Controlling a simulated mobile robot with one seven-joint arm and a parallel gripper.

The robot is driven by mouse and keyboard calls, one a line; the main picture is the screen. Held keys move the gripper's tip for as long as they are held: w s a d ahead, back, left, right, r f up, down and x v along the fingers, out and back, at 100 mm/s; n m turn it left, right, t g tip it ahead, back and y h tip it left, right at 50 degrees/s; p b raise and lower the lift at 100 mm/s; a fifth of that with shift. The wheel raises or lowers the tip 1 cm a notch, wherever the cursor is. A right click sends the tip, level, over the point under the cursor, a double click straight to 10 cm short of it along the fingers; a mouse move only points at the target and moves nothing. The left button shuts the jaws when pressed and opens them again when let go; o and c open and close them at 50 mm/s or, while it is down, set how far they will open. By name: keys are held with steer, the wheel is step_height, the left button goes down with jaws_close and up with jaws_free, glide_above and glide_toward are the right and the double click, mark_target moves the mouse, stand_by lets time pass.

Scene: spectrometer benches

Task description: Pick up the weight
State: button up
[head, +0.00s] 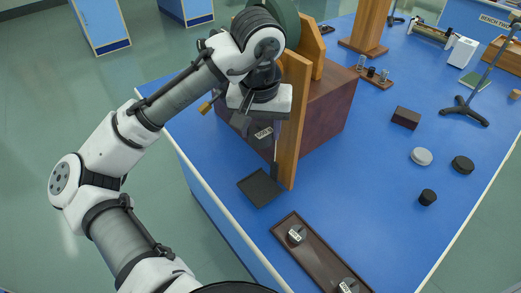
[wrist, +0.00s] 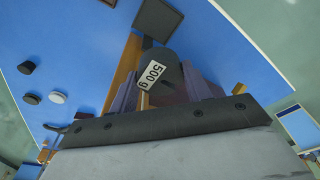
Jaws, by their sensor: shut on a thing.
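The weight (wrist: 166,63) is a dark grey piece with a white "500 g" label, seen between the fingers in the wrist view. It also shows in the head view as a dark shape with a white label (head: 264,133). My gripper (head: 256,128) is shut on it and holds it in front of the brown box, beside the wooden post. Part of the weight is hidden by the fingers. Two other labelled weights sit in a long brown tray (head: 318,255) at the table's front: one (head: 297,235) near its far end, one (head: 347,286) at the near end.
A black square plate (head: 261,188) lies below the gripper, near the table's left edge. A wooden post (head: 293,130) and a dark brown box (head: 335,110) stand close to my gripper. Dark and grey discs (head: 421,156) lie at right. Blue table between is clear.

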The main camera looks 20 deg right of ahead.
mark_target(260, 130)
step_height(260, 130, up, 10)
stand_by(0.4)
